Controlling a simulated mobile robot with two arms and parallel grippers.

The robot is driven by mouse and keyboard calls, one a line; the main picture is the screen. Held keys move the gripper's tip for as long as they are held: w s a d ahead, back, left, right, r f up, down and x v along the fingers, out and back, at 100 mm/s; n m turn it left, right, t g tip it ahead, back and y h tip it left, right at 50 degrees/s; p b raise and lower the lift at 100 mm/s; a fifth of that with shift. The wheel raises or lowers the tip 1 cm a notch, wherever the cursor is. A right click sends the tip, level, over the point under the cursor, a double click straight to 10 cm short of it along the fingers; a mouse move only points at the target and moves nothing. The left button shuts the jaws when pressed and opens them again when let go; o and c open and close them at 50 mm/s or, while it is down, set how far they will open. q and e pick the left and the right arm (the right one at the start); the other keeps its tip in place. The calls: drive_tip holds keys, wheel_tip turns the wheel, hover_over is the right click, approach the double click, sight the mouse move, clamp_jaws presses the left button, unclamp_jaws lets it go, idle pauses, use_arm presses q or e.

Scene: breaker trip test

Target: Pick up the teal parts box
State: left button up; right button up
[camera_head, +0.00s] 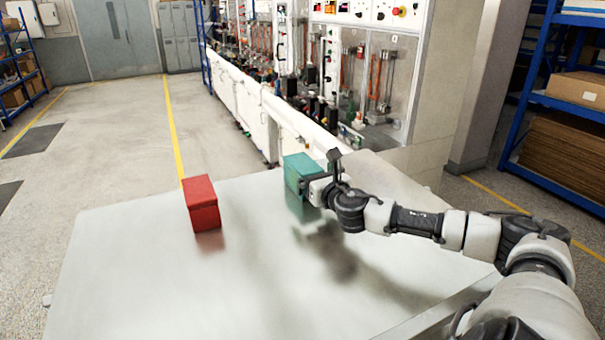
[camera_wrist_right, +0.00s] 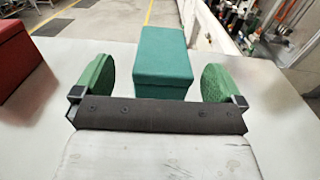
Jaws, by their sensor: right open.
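The teal parts box (camera_head: 299,171) stands on the grey table near its far edge, right of the middle in the head view. Its right part is hidden behind my right gripper there. My right gripper (camera_head: 318,184) is at the box's near right side, its arm coming in from the right. In the right wrist view the teal box (camera_wrist_right: 162,62) lies straight ahead, between and beyond the two green finger pads of the open gripper (camera_wrist_right: 160,84). Clear gaps show on both sides of the box, and the jaws look empty. My left gripper is not in view.
A red box (camera_head: 202,205) stands on the table (camera_head: 150,280) to the left, and its edge shows in the right wrist view (camera_wrist_right: 18,58). The table's front and middle are clear. A white workbench (camera_head: 250,105) with test equipment stands beyond. Blue shelves hold cartons at right.

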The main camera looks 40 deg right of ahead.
sight(307, 166)
drive_tip(key=shift+w+d+p, duration=0.15)
drive_tip(key=shift+w+p, duration=0.15)
drive_tip(key=w, duration=0.1)
drive_tip(key=w+d+p, duration=0.1)
drive_tip(key=w+f+p, duration=0.1)
drive_tip(key=shift+w+d+f, duration=0.1)
drive_tip(key=shift+w+d, duration=0.1)
drive_tip(key=shift+w, duration=0.15)
drive_tip(key=shift+w+f, duration=0.1)
drive_tip(key=shift+w, duration=0.15)
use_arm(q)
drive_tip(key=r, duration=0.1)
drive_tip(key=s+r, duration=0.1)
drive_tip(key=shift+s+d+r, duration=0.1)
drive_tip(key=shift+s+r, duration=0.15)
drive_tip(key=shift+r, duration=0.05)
use_arm(e)
drive_tip(key=shift+s, duration=0.1)
drive_tip(key=shift+c, duration=0.3)
drive_tip(key=shift+c, duration=1.1)
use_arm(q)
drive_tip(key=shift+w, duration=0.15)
use_arm(e)
drive_tip(key=c, duration=0.9)
